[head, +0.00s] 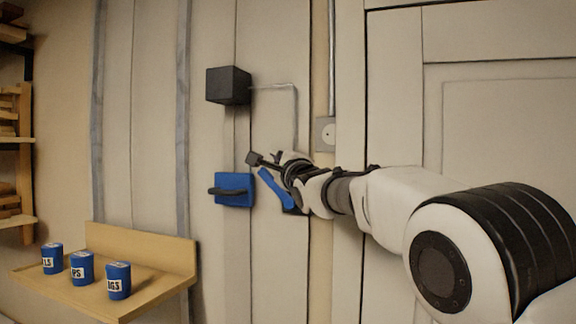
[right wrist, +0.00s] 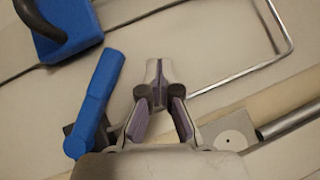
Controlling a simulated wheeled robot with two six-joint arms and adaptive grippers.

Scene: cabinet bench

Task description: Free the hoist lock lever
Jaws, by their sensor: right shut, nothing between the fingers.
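A blue lever (head: 272,189), which looks like the hoist lock lever, stands tilted on the wall panel, just right of a blue block with a dark handle (head: 234,190). In the right wrist view the lever (right wrist: 98,100) runs slantwise left of the fingers, with a dark piece at its lower end. My right gripper (head: 281,156) is in front of the wall, close to the lever and partly covering the area around it. Its fingertips (right wrist: 159,72) are together and empty, with a visible gap to the lever. My left gripper is out of view.
A dark box (head: 228,86) above has a thin bent metal rod (head: 296,110) running down behind my gripper. A grey plate (head: 325,134) and vertical pole are close right. A wooden shelf (head: 185,255) with labelled blue cans (head: 81,268) is lower left.

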